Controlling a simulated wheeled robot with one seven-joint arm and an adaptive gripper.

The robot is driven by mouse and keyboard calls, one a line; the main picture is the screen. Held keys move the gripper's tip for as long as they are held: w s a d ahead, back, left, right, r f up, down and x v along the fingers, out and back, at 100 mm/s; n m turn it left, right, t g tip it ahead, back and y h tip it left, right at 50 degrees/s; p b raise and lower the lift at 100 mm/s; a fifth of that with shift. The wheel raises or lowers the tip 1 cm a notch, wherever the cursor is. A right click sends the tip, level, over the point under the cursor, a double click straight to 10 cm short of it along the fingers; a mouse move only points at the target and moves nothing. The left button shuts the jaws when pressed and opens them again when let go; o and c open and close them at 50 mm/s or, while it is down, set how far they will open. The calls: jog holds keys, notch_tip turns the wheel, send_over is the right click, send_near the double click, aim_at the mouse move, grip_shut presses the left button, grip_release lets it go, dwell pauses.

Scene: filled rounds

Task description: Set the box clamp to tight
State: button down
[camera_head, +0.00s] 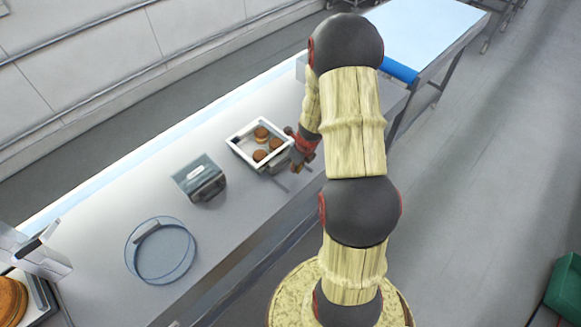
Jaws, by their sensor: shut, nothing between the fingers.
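A white square box (239,153) stands on the grey bench, with several brown rounds (261,133) in it. A small grey part (277,168) at the box's near right side looks like the box clamp; its setting is too small to read. My gripper (295,166) is shut and empty, close beside this part at the box's right edge. I cannot tell whether the fingers touch it. My arm hides the bench behind the gripper.
A grey device (200,179) with a slanted top stands left of the box. A clear round container (160,251) is farther left. A pale machine (32,252) with a brown round is at the left edge. A blue roller (400,69) lies beyond my arm.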

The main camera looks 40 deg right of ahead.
jog(key=p+v, duration=0.1)
jog(key=v, duration=0.8)
jog(key=shift+r, duration=0.4)
jog(key=shift+r, duration=0.1)
